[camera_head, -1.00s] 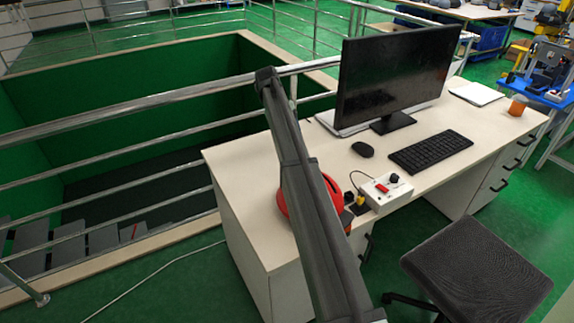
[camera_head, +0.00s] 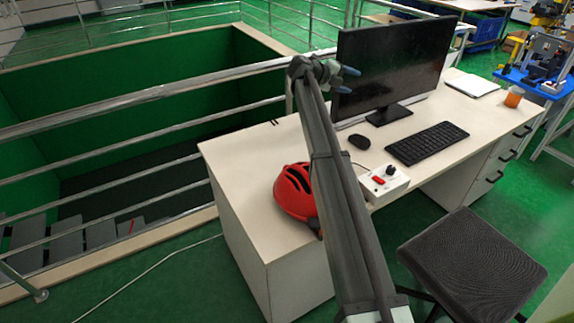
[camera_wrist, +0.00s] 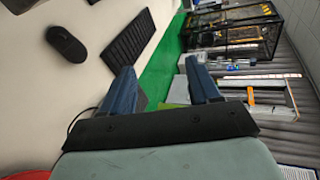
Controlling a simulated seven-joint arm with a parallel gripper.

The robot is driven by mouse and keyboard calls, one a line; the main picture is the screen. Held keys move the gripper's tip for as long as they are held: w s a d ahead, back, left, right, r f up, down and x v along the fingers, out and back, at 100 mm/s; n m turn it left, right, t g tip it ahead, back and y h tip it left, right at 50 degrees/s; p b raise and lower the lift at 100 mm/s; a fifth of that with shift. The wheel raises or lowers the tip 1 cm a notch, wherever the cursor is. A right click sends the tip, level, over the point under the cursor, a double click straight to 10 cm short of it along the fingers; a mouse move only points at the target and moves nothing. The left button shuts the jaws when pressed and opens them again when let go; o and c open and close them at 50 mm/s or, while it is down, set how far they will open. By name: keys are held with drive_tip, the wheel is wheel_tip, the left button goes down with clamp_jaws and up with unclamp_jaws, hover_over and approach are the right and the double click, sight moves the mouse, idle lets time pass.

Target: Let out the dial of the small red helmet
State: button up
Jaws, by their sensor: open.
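The small red helmet (camera_head: 293,192) sits on the near left part of the desk in the head view, partly hidden behind my arm. Its dial cannot be made out. My gripper (camera_head: 348,80) is raised at the end of my arm, in front of the monitor's left edge and above the desk, apart from the helmet. In the wrist view my gripper (camera_wrist: 163,82) shows two blue fingers spread wide with nothing between them. A bit of red (camera_wrist: 28,175) shows at the wrist view's lower left corner, too little to identify surely.
The desk (camera_head: 240,155) holds a control box (camera_head: 384,184) right of the helmet, a mouse (camera_head: 359,142), a keyboard (camera_head: 428,143) and a monitor (camera_head: 395,62). Metal railings (camera_head: 150,93) run along the left. A stool (camera_head: 472,262) stands in front. The desk's left end is mostly clear.

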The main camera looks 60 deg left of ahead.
drive_tip(key=s+a+r+n+t+y, duration=0.25)
drive_tip(key=a+r+n+y, duration=0.45)
drive_tip(key=a+r+y, duration=0.6)
drive_tip(key=s+a+f+n+g+y, duration=0.3)
drive_tip(key=s+n+g, duration=0.1)
drive_tip(key=s+g, duration=0.2)
drive_tip(key=s+a+f+n+g+y, duration=0.3)
drive_tip(key=s+n+g, duration=0.2)
drive_tip(key=s+g, duration=0.1)
drive_tip(key=s+d+f+m+g+h, duration=0.1)
drive_tip(key=s+d+f+g+h, duration=0.2)
drive_tip(key=f, duration=0.4)
drive_tip(key=s+d+f+m+g+h, duration=0.1)
drive_tip(key=s+d+f+g+h, duration=0.1)
drive_tip(key=d+f+h, duration=0.35)
drive_tip(key=s+d+f+m+g+h, duration=0.1)
drive_tip(key=s+d+f+m+h, duration=0.2)
drive_tip(key=d+f+m+h, duration=0.6)
drive_tip(key=s+d+f, duration=0.1)
drive_tip(key=f, duration=0.2)
drive_tip(key=d+f+m, duration=0.1)
drive_tip(key=f, duration=0.3)
drive_tip(key=s+f+m, duration=0.1)
drive_tip(key=f, duration=0.3)
drive_tip(key=shift+s+d+f, duration=0.25)
drive_tip(key=shift+s+d, duration=0.1)
drive_tip(key=shift+d, duration=0.05)
